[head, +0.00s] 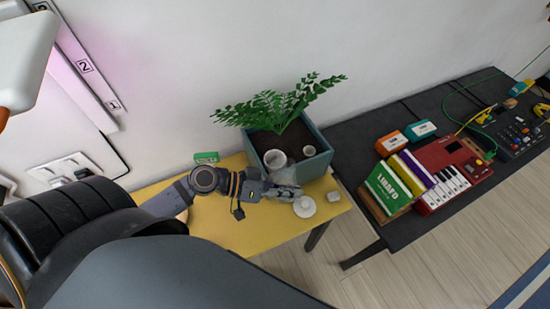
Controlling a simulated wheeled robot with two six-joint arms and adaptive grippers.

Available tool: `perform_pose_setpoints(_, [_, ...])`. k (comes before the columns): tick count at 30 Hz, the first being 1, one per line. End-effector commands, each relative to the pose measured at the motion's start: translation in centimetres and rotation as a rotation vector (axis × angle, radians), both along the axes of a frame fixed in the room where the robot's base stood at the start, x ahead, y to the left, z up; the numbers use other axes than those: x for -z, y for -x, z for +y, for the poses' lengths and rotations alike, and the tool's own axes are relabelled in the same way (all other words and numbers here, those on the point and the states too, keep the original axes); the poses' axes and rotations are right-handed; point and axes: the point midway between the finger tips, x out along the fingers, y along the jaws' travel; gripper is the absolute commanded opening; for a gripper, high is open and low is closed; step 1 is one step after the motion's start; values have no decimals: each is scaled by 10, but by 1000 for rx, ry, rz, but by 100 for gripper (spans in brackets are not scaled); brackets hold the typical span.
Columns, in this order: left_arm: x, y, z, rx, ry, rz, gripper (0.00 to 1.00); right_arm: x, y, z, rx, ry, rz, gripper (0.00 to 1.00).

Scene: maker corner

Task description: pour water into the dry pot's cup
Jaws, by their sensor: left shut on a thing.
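A teal square pot (318,168) with a green leafy plant (275,108) and dark soil stands on the yellow table. A white cup (275,159) sits in the soil at its near side, and a smaller pale cup (308,151) sits to the right. My left gripper (288,189) is at the pot's near side, just below the white cup. It is shut on a pale grey, partly see-through vessel (286,174), largely hidden by the gripper. I cannot see any water or tell the vessel's tilt. My right gripper is not in view.
A white round item (304,207) and a small white item (333,196) lie on the yellow table (225,228) near its right end. A green box (207,157) is at the back.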

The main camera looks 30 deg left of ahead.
Motion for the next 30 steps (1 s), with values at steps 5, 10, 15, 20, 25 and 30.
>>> perform_pose_setpoints(5, [0, 0, 0, 0, 0, -1, 0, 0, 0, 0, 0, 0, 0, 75])
perform_pose_setpoints(10, [11, 4, -3, 0, -23, -26, 0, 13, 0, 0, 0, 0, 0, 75])
perform_pose_setpoints(15, [33, 12, -11, 0, -80, -94, 0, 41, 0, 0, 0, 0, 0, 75])
perform_pose_setpoints(20, [49, 19, -18, 0, -147, -168, 0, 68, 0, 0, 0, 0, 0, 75])
perform_pose_setpoints(25, [65, 25, -24, 0, -209, -237, 0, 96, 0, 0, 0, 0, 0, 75])
perform_pose_setpoints(30, [73, 30, -28, -8, -262, -302, 0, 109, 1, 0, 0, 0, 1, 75])
